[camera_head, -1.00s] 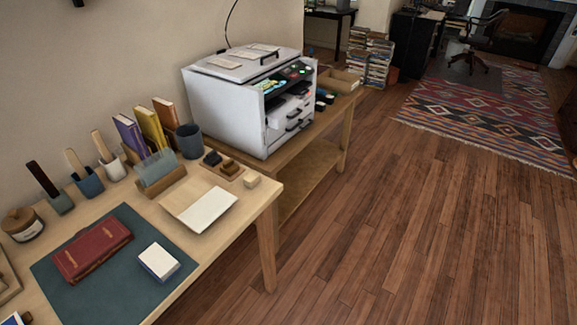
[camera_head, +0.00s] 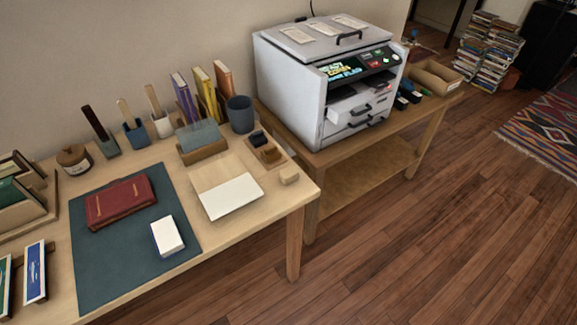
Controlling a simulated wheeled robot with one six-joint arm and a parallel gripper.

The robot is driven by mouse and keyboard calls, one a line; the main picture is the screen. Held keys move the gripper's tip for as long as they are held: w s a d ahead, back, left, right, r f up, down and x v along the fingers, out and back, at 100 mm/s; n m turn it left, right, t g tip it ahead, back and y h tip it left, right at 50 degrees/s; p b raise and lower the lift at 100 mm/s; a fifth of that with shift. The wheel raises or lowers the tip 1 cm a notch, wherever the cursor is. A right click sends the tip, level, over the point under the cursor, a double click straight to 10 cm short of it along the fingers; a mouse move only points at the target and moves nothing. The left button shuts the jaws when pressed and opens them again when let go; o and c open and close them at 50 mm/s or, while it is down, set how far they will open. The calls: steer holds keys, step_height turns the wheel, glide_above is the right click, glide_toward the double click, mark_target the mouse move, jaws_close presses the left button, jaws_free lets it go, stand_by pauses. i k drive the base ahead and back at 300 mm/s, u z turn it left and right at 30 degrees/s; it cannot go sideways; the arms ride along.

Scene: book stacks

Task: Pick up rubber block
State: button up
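A larger white block with a blue edge (camera_head: 167,236) lies on the dark green mat (camera_head: 115,268). I cannot tell for certain which of the two is the rubber block; both lie uncovered. My gripper is not in view.
A white paper pad (camera_head: 231,196) lies left of the tan block. A red book (camera_head: 121,202) is on the mat. Upright books, a dark cup (camera_head: 240,114) and tool holders line the back. A large printer (camera_head: 322,80) stands right. The wooden floor (camera_head: 430,250) in front is clear.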

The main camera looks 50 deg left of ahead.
mark_target(287, 176)
steer(key=u, duration=0.75)
steer(key=i, duration=0.85)
steer(key=u, duration=0.9)
